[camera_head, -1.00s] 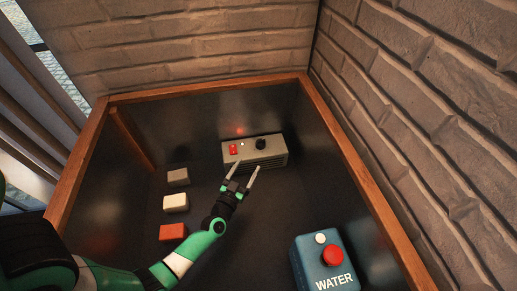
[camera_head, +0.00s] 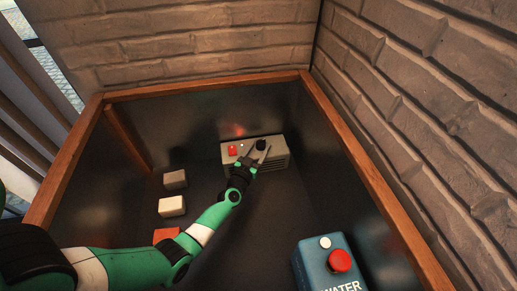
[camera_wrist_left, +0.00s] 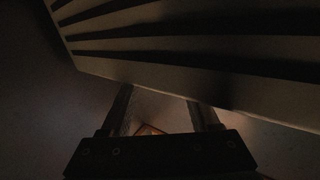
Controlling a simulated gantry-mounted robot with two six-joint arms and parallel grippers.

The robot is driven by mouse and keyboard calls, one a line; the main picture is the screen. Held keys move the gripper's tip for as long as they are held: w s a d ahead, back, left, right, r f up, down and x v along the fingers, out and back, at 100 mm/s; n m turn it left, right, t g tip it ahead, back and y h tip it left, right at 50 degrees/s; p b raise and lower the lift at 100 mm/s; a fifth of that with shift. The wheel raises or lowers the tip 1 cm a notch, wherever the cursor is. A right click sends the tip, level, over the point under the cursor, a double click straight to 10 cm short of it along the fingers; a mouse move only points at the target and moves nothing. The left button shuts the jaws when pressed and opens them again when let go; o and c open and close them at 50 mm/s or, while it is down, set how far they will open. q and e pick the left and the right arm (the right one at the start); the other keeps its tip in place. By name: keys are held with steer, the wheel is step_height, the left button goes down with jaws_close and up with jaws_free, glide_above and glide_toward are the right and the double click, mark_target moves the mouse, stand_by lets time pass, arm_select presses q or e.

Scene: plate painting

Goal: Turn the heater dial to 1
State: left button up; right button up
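The heater (camera_head: 272,159) is a grey box with a slatted front, standing at the back of the dark tray. Its black dial (camera_head: 261,144) is on top, right of a red switch (camera_head: 232,150) and a small white light. My left gripper (camera_head: 258,154) is at the heater's front edge, its two fingers apart and reaching toward the dial. Whether they touch the dial I cannot tell. In the left wrist view the slatted heater front (camera_wrist_left: 200,45) fills the top, and the spread fingers (camera_wrist_left: 160,105) run up to it with nothing visible between them. My right gripper is not in view.
A blue WATER box (camera_head: 315,262) with a red button (camera_head: 340,261) stands at the front right. Grey, white and orange blocks (camera_head: 172,206) lie at the left, the orange one partly behind my arm. A wooden rim (camera_head: 200,88) and brick walls enclose the tray.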

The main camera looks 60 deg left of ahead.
arm_select(q)
jaws_close()
steer(key=shift+w+d+r+n+g+y+p, duration=0.2)
steer(key=shift+n+g+y+p, duration=0.3)
steer(key=shift+p, duration=0.6)
steer(key=shift+w+n+g+y+p, duration=0.1)
steer(key=shift+n+g+y+p, duration=0.4)
steer(key=shift+g+y+p, duration=0.2)
steer(key=shift+d+f+n+g+y, duration=0.1)
steer(key=shift+n+g+y, duration=0.2)
steer(key=shift+n+g, duration=0.1)
steer(key=shift+w+f+n+g+y+b, duration=0.2)
steer(key=shift+n+g+y+b, duration=0.3)
steer(key=shift+g, duration=0.4)
steer(key=shift+d+n+g+y+b, duration=0.1)
steer(key=shift+n+g+y+b, duration=0.4)
steer(key=shift+n+g+b, duration=0.35)
steer(key=shift+n+g, duration=0.35)
steer(key=shift+g, duration=0.3)
steer(key=shift+r+y, duration=0.1)
steer(key=shift+y, duration=0.2)
